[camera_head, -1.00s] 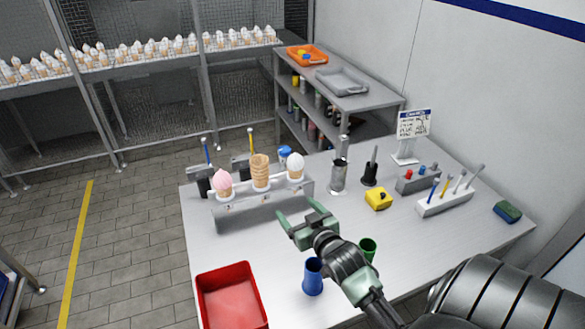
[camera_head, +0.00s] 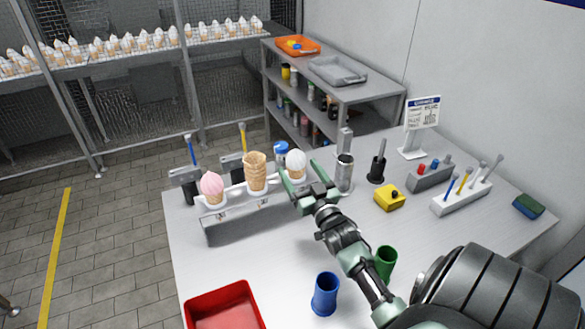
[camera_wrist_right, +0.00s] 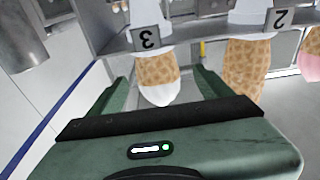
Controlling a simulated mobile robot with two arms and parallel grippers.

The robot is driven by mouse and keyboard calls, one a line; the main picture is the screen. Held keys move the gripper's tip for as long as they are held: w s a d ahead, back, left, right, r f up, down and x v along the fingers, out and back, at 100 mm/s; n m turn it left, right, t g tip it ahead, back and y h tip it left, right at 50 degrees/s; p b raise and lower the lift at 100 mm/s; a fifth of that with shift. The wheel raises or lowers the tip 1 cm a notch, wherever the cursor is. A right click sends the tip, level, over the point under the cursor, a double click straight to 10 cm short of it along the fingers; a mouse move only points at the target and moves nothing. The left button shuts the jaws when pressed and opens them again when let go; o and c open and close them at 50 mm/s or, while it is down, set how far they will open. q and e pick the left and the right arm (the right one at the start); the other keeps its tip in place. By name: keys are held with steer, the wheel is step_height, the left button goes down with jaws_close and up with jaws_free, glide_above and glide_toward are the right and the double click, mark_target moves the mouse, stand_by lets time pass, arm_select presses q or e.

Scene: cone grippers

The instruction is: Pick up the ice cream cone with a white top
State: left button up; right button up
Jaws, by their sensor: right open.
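The white-topped ice cream cone (camera_head: 296,162) stands upright at the right end of a grey cone rack (camera_head: 230,228). My right gripper (camera_head: 304,184) is open and empty, just in front of that cone. In the wrist view its fingers (camera_wrist_right: 163,92) lie on either side of the cone's white top, and no contact shows. In the head view the fingers hide the cone's lower part. My left gripper is out of view.
An empty waffle cone (camera_head: 255,172) and a pink-topped cone (camera_head: 212,187) share the rack. A metal canister (camera_head: 344,172) stands close right of my gripper. A blue cup (camera_head: 325,295), green cup (camera_head: 386,262) and red tray (camera_head: 226,306) are nearer the front.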

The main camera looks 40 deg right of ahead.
steer(key=w, duration=0.1)
steer(key=w+d+r+p, duration=0.1)
steer(key=shift+w+r, duration=0.25)
steer(key=shift+w, duration=0.05)
steer(key=x, duration=0.2)
steer(key=p+x, duration=0.1)
steer(key=shift+w+d+f, duration=0.1)
steer(key=shift+w+f, duration=0.1)
steer(key=shift+f, duration=0.1)
steer(key=shift+w, duration=0.1)
steer(key=c, duration=1)
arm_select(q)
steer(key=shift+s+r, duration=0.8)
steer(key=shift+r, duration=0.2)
